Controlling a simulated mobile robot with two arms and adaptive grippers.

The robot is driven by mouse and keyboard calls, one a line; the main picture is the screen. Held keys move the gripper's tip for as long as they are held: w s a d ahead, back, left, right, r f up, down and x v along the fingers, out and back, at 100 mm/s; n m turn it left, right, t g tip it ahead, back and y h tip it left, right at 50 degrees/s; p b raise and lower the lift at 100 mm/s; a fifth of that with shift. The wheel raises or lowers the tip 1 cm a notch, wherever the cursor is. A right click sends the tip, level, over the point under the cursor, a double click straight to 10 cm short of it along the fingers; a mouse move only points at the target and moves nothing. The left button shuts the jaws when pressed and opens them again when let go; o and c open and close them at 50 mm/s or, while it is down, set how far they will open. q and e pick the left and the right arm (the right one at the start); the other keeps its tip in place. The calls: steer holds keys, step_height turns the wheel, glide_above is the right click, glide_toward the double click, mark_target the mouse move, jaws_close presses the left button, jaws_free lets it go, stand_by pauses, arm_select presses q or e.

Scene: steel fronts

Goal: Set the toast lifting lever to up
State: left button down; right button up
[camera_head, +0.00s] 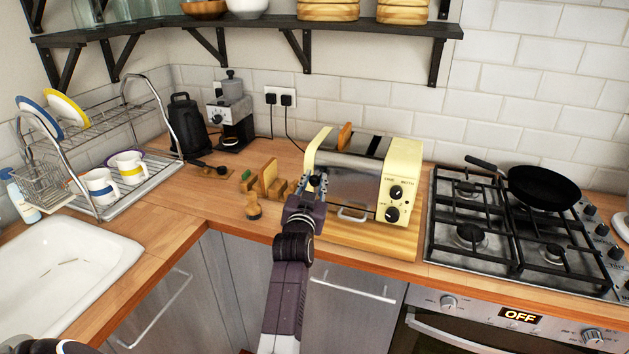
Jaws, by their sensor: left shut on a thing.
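The toaster (345,185) is cream yellow with a steel front and two dark knobs on its right end. It stands on a wooden board on the counter. A slice of toast (344,136) sticks up from its top slot. My left gripper (316,184) reaches up from below to the toaster's left end. It is shut on the toast lifting lever, which is mostly hidden by the fingers, so its height is hard to tell. My right gripper is not in view.
The gas hob (475,240) with a black pan (543,189) is on the right. A sink (62,280) and dish rack (150,195) are on the left. A shelf hangs above.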

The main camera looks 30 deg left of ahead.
arm_select(q)
steer(key=shift+r, duration=0.35)
steer(key=c, duration=2.1)
jaws_free()
steer(key=o, duration=0.4)
steer(key=shift+w+f, duration=0.1)
steer(key=shift+f, duration=0.05)
step_height(320, 180, up, 10)
steer(key=shift+r, duration=0.1)
steer(key=shift+a, duration=0.1)
